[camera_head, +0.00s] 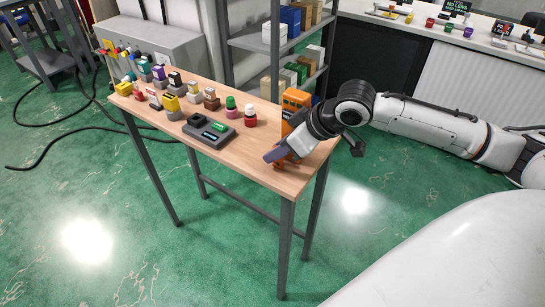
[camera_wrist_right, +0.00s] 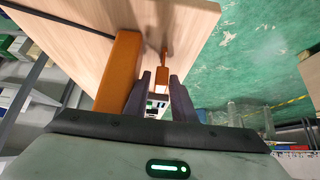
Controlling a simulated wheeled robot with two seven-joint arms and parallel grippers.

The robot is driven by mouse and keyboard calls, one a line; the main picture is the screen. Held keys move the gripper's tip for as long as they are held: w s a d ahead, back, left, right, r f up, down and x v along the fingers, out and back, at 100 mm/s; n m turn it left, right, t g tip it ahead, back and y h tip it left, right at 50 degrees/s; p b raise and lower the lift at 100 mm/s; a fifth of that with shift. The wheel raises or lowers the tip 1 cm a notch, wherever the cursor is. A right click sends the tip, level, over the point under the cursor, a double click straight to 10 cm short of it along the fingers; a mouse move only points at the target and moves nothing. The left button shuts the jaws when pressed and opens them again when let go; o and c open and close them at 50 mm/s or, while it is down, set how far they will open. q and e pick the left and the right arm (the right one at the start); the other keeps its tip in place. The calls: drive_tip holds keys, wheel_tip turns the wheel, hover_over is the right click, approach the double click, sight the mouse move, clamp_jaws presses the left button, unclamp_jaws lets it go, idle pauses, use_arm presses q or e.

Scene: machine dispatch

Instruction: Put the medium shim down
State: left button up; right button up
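My right gripper (camera_head: 277,156) is low over the near right end of the wooden table (camera_head: 259,166). In the right wrist view its two dark fingers (camera_wrist_right: 160,84) lie on either side of a small orange piece with a narrow end (camera_wrist_right: 164,58), which looks like the medium shim. The piece fills the gap at the fingertips, and the gripper looks shut on it. It partly shows below the gripper in the head view. Whether it touches the table top is hard to tell. My left gripper is not in view.
A taller orange block (camera_head: 294,101) stands close beside the gripper; it also shows in the right wrist view (camera_wrist_right: 121,70). A dark grey tray (camera_head: 209,131), a red-and-white bottle (camera_head: 250,117) and several small coloured parts stand farther left. Grey shelving (camera_head: 259,42) is behind.

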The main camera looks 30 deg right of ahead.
drive_tip(key=shift+s+r, duration=0.1)
drive_tip(key=shift+r, duration=0.05)
clamp_jaws()
